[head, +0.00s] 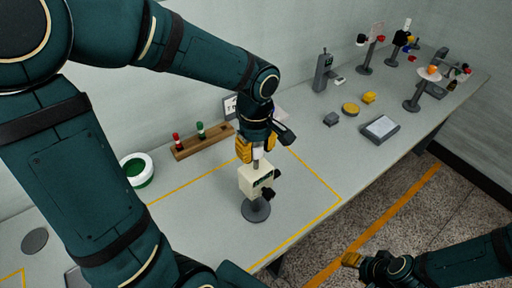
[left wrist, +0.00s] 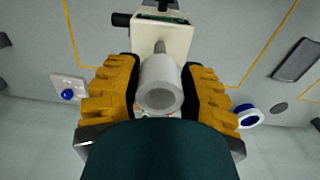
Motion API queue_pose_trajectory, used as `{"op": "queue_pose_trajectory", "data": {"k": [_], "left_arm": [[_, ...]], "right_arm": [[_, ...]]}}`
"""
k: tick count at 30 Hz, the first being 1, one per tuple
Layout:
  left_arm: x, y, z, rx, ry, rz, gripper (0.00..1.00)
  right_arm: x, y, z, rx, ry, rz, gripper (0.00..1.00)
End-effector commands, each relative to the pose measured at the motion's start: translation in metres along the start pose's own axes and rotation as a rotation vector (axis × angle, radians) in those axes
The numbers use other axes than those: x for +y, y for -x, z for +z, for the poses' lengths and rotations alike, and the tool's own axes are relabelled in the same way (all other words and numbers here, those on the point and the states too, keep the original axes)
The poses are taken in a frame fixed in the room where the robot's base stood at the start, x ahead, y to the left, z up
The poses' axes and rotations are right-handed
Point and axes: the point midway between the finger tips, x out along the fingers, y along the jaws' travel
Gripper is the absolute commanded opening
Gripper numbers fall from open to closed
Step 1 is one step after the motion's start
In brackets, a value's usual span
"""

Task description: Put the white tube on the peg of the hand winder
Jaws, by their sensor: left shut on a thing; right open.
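The white tube (left wrist: 160,73) is between the yellow fingers of my left gripper (left wrist: 160,92), which is shut on it. Its open end faces the wrist camera. In the head view my left gripper (head: 256,150) is just above the hand winder (head: 254,181), a cream box with a black crank on a grey round-based stand. The tube (head: 257,153) shows small below the fingers. In the left wrist view the winder (left wrist: 178,38) has a grey peg (left wrist: 160,47) right by the tube's far end; whether the tube is around it is hidden. My right gripper (head: 354,260) is open at the lower right, off the table.
A wooden rack (head: 203,145) with red and green spools and a white-green roll (head: 136,170) stand to the left. A grey scale (head: 381,128), yellow pieces (head: 350,109) and several stands lie farther right.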

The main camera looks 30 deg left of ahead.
Motion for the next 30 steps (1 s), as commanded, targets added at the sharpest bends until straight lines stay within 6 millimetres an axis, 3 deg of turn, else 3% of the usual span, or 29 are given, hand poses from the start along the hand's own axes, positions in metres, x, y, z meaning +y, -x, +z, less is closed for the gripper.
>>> {"op": "queue_pose_trajectory", "data": {"k": [30], "left_arm": [[0.0001, -0.0007, 0.0, 0.0, 0.0, 0.001, 0.24]], "right_arm": [[0.0021, -0.0054, 0.0007, 0.0, 0.0, 0.0, 0.47]]}}
